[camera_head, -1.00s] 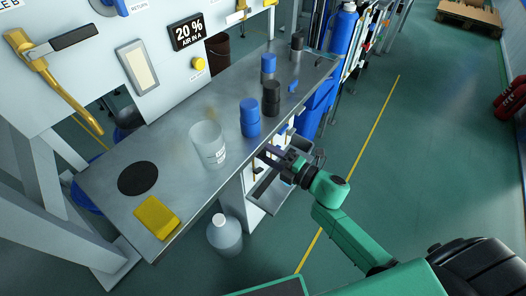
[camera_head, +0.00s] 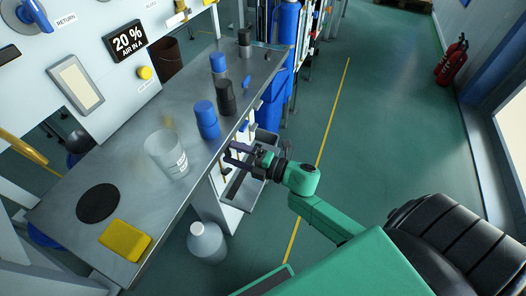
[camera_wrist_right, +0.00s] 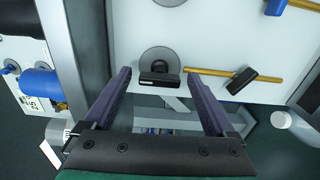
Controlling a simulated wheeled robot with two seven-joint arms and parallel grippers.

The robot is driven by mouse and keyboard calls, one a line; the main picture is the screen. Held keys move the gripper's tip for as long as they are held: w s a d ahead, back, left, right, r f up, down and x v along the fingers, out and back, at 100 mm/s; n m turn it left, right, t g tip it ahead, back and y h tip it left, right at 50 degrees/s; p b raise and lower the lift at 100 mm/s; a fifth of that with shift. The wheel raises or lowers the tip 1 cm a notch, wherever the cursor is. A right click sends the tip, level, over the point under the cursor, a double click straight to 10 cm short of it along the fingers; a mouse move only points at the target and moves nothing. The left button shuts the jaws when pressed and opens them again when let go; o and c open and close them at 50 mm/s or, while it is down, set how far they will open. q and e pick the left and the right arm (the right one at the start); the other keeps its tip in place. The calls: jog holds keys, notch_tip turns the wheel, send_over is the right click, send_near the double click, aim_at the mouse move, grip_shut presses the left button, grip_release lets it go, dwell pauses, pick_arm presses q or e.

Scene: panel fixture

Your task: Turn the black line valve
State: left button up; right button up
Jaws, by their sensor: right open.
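In the right wrist view, a black handle (camera_wrist_right: 160,79) is mounted in front of a round grey disc (camera_wrist_right: 160,62) on a white panel. It lies across the gap between my open fingers, apart from both. A second black handle (camera_wrist_right: 242,80) sits tilted on a brass pipe (camera_wrist_right: 275,76) to its right. I cannot tell which handle is the black line valve. My right gripper (camera_wrist_right: 160,71) is open and empty. In the head view, my right gripper (camera_head: 233,153) is beside the bench's right side, where the handles cannot be made out. My left gripper is out of view.
The metal bench (camera_head: 140,185) carries a clear beaker (camera_head: 166,156), blue jars (camera_head: 206,118), black jars (camera_head: 226,97) and a yellow cloth (camera_head: 125,240). A grey tray (camera_head: 243,186) is below my gripper. A white jug (camera_head: 207,243) stands on the floor.

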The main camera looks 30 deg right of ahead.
jog(key=v, duration=1.3)
jog(key=shift+s+d, duration=0.15)
jog(key=shift+s, duration=0.15)
